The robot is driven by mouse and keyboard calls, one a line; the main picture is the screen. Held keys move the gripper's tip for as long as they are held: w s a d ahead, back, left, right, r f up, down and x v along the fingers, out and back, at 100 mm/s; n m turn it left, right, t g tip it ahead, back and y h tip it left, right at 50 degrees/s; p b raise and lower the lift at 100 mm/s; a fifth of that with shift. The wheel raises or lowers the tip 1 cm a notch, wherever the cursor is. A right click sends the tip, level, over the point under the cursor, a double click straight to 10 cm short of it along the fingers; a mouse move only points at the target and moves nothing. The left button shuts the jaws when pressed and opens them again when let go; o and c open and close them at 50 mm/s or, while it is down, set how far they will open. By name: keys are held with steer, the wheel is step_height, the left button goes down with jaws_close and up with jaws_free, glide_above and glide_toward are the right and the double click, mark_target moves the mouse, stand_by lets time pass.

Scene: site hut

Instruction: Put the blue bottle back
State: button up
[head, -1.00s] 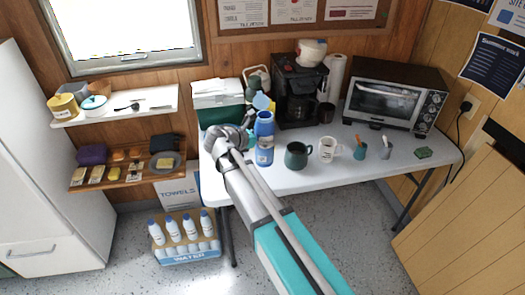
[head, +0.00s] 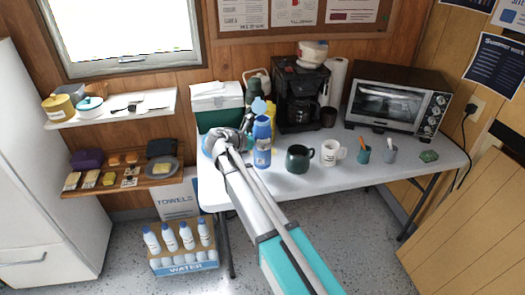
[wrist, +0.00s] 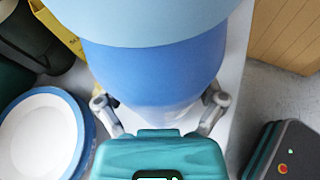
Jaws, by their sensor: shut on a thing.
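The blue bottle (head: 262,156), with a light-blue top, is upright over the left part of the white table, left of the dark green mug. I cannot tell whether its base touches the table. My gripper (wrist: 160,104) is shut on it; in the wrist view the blue bottle (wrist: 155,68) fills the middle, with one finger on each side. In the head view my wrist hides part of the bottle's left side, and the fingers are not clear.
A yellow item (head: 272,112) stands close behind the bottle, before the coffee maker (head: 295,95). The dark green mug (head: 299,159) and white mug (head: 331,153) stand to the right. A green and white box (head: 217,97) is behind left. A water crate (head: 184,263) sits on the floor.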

steer(key=shift+w+a+f+b, duration=0.1)
steer(key=shift+w+f+b, duration=0.35)
steer(key=shift+f+b, duration=1.55)
steer(key=shift+b, duration=0.05)
steer(key=shift+f, duration=0.1)
steer(key=o, duration=1)
steer(key=shift+r, duration=0.25)
steer(key=p+v, duration=0.4)
steer(key=v, duration=0.8)
steer(key=shift+f+p, duration=0.15)
steer(key=shift+p, duration=0.2)
steer(key=shift+s, duration=0.1)
